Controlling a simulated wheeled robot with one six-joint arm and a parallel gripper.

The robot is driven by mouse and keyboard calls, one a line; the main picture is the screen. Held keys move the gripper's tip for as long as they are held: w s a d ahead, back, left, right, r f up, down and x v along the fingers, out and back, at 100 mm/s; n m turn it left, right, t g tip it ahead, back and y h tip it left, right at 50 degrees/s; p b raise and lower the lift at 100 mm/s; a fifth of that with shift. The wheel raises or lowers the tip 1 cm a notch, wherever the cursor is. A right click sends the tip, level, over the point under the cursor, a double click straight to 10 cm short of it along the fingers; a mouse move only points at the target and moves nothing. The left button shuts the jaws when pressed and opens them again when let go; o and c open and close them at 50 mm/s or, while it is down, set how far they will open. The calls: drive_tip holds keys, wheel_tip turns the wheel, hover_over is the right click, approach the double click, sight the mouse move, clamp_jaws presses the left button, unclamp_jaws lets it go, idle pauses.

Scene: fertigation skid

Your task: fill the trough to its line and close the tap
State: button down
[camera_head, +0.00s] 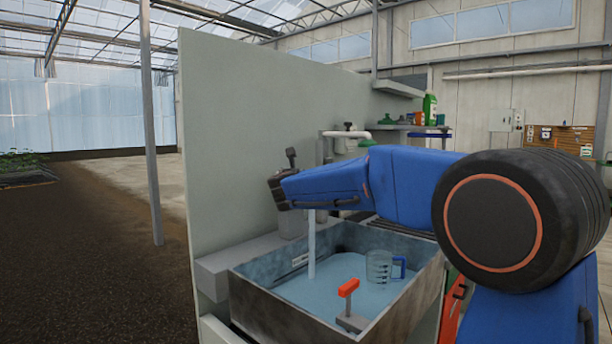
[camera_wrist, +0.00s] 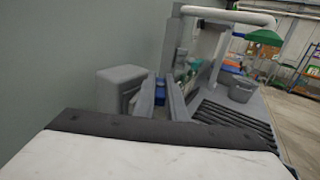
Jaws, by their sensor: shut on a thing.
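The grey metal trough (camera_head: 390,322) holds water (camera_head: 325,292), with part of its far inner wall bare above the surface. A small pale marked plate (camera_head: 300,260) is on that wall; its marks are too small to read. A water stream (camera_head: 311,245) falls into the trough from behind my arm, so water is running. The tap's body is mostly hidden. My gripper (camera_head: 281,188) is at the wall above the trough's back left. In the wrist view my gripper (camera_wrist: 161,100) is shut on a small blue part (camera_wrist: 160,90), seemingly the tap's handle.
A clear jug (camera_head: 378,267) with a blue handle is in the trough. A red-handled part (camera_head: 348,288) stands near the front wall. A pale panel (camera_head: 235,150) rises behind. A white pipe (camera_head: 345,134) and a shelf with bottles (camera_head: 430,108) are behind my arm.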

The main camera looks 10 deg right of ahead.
drive_tip(key=shift+n+t+y, duration=0.4)
drive_tip(key=shift+n+y, duration=0.3)
drive_tip(key=shift+y, duration=0.4)
drive_tip(key=c, duration=1.8)
unclamp_jaws()
drive_tip(key=shift+a, duration=0.1)
